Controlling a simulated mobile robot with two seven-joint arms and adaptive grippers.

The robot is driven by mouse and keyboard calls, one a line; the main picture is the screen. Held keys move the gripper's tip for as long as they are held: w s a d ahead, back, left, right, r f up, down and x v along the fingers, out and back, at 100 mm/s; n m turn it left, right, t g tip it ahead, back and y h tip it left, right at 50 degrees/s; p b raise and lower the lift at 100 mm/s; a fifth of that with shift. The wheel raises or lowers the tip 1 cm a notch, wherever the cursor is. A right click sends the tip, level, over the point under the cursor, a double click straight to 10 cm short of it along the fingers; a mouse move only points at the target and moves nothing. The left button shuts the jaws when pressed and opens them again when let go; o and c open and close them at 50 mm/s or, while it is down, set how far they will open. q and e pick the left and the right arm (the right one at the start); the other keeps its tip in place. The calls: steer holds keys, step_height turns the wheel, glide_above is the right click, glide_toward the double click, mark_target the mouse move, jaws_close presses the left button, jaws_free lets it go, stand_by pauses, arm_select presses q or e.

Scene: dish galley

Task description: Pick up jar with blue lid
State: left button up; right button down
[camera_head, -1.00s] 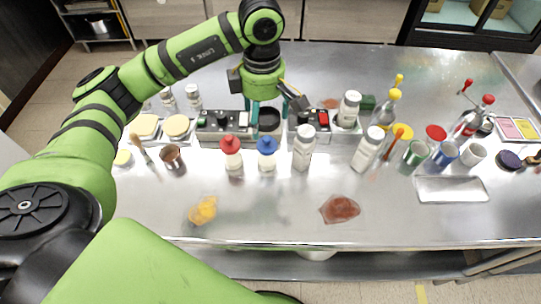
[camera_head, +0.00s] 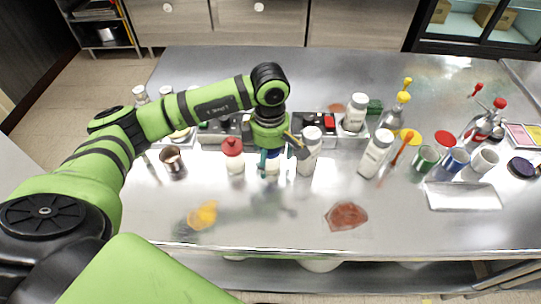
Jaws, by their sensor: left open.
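The jar with the blue lid (camera_head: 272,171) stands on the steel counter, between a red-lidded jar and a white bottle. Its lid is hidden under my left gripper (camera_head: 273,164), and only part of its pale body shows. My left gripper points down over the jar, with its open teal fingers around or just beside the jar's upper part; contact cannot be made out. My right gripper is not in view.
The red-lidded jar (camera_head: 234,158) stands close on the left, the white bottle (camera_head: 309,151) close on the right. A brown cup (camera_head: 172,159) is farther left. Yellow (camera_head: 203,215) and reddish (camera_head: 346,216) patches lie on the mostly clear front counter (camera_head: 270,228).

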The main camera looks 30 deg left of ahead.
arm_select(q)
steer(key=shift+f, duration=0.1)
steer(key=c, duration=1.5)
